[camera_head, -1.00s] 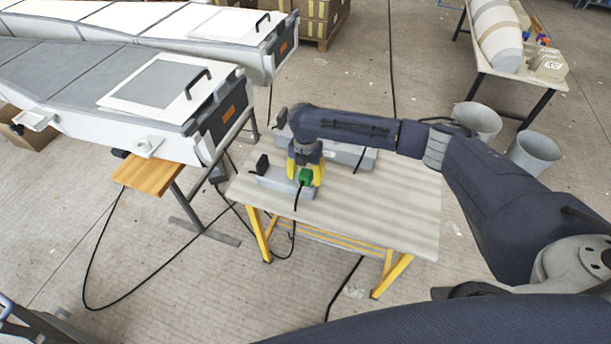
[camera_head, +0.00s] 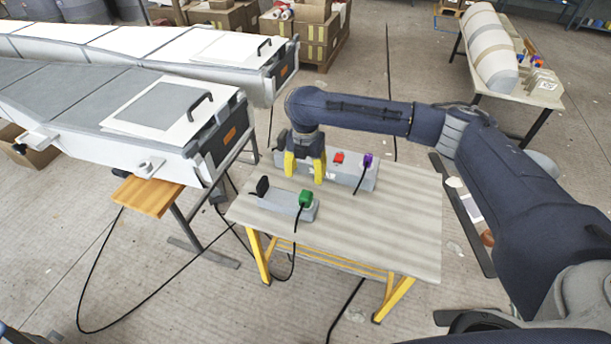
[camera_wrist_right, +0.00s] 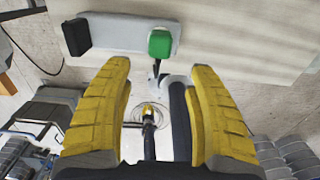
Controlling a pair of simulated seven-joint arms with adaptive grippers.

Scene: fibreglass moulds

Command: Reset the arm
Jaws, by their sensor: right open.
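My right arm reaches in from the right. Its gripper (camera_head: 305,180), with yellow fingers, is open and empty above the table (camera_head: 390,215), in front of the larger grey box. In the right wrist view the yellow fingers (camera_wrist_right: 155,120) stand apart with nothing between them. A small grey box (camera_head: 278,202) with a green plug (camera_head: 306,198) and a black plug (camera_head: 262,186) lies on the table, nearer the front than the gripper. It also shows in the wrist view (camera_wrist_right: 120,36), beyond the fingertips. My left gripper is not in view.
The larger grey box (camera_head: 345,175) holds a red piece (camera_head: 339,157) and a purple plug (camera_head: 367,160). Long white moulds (camera_head: 150,110) stand at the left beside a wooden board (camera_head: 150,193). The table's right part is clear.

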